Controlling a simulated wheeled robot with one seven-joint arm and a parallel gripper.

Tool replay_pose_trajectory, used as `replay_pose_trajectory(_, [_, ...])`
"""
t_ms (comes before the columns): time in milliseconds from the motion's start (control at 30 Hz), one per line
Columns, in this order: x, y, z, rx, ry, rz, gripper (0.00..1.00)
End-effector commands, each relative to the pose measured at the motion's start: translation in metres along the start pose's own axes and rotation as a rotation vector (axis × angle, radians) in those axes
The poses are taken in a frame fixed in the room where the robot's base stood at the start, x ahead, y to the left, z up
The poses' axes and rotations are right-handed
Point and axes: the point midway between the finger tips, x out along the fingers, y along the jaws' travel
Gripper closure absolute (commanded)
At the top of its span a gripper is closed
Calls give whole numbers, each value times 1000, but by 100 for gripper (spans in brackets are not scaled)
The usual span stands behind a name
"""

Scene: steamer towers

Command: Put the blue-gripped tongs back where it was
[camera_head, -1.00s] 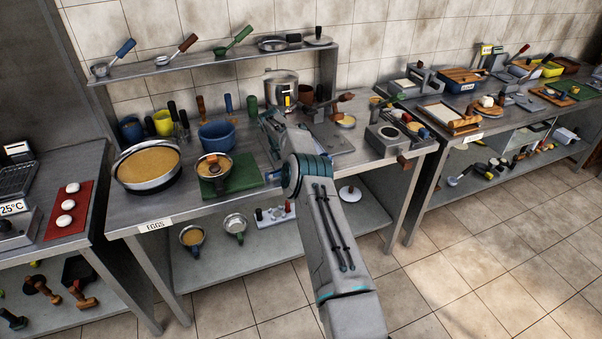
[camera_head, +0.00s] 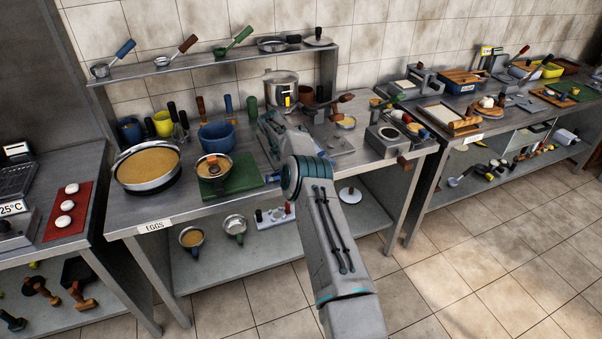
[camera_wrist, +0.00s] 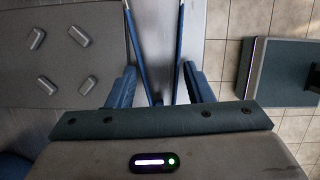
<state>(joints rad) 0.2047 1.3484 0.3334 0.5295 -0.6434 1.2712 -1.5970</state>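The blue-gripped tongs show in the wrist view as two slim blue arms (camera_wrist: 181,45), running down from the top edge and drawing together towards my palm. A narrow gap seems to show beside the left arm; contact on the right is unclear. In the head view, my gripper's fingers are hidden behind my arm near the counter's front edge. A small blue piece (camera_head: 275,178) beside my wrist may be the tongs.
A grey plate with several raised blocks (camera_wrist: 62,66) lies left in the wrist view; floor shows at right. In the head view, a green board (camera_head: 245,171) with a pan (camera_head: 214,166) and a large batter bowl (camera_head: 147,167) stand left of my arm. A pot (camera_head: 281,88) stands behind.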

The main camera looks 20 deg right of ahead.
Motion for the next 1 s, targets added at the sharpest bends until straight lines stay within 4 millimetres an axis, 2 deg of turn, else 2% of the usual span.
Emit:
replay_pose_trajectory(100, [0,0,0,0,0,0,53])
replay_pose_trajectory(133, [0,0,0,0,0,0,51])
replay_pose_trajectory(167, [0,0,0,0,0,0,42])
replay_pose_trajectory(367, [0,0,0,0,0,0,41])
replay_pose_trajectory(467, [0,0,0,0,0,0,19])
replay_pose_trajectory(500, [0,0,0,0,0,0,16])
replay_pose_trajectory(667, [0,0,0,0,0,0,16])
replay_pose_trajectory(767, [0,0,0,0,0,-1,38])
replay_pose_trajectory(800, [0,0,0,0,0,-1,41])
replay_pose_trajectory(1000, [0,0,0,0,0,0,41])
